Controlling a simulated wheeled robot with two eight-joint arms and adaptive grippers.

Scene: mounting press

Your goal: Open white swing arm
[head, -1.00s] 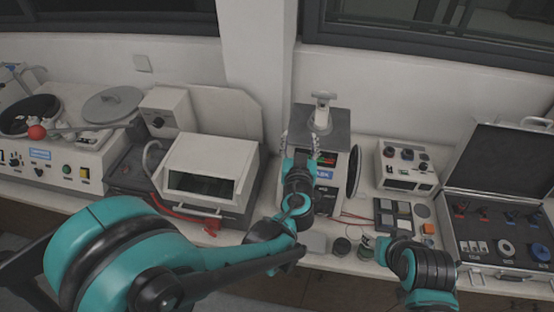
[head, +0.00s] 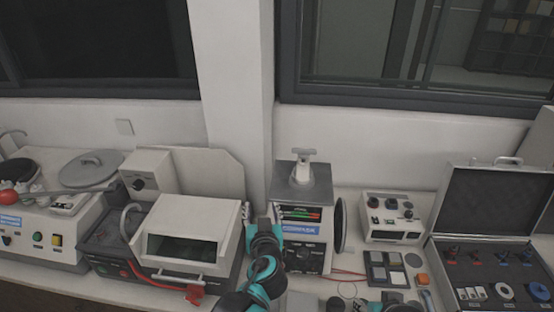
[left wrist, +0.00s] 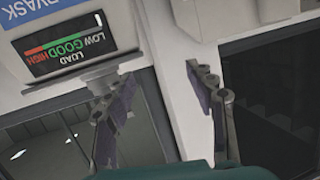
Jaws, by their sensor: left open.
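The white swing arm (head: 304,166) is a small T-shaped piece standing on the dark grey top of the mounting press (head: 306,232). The press has a load meter and a blue label on its front. My left gripper (head: 263,214) is open and empty, fingers pointing up, at the left front edge of the press. It is below and left of the swing arm, apart from it. In the left wrist view, turned upside down, the fingers (left wrist: 166,80) are spread; the near finger overlaps a pale grey part under the meter.
A white box with a dark window (head: 180,232) stands left of the press. A control box (head: 392,216) and an open black case (head: 495,235) stand to the right. Windows are behind.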

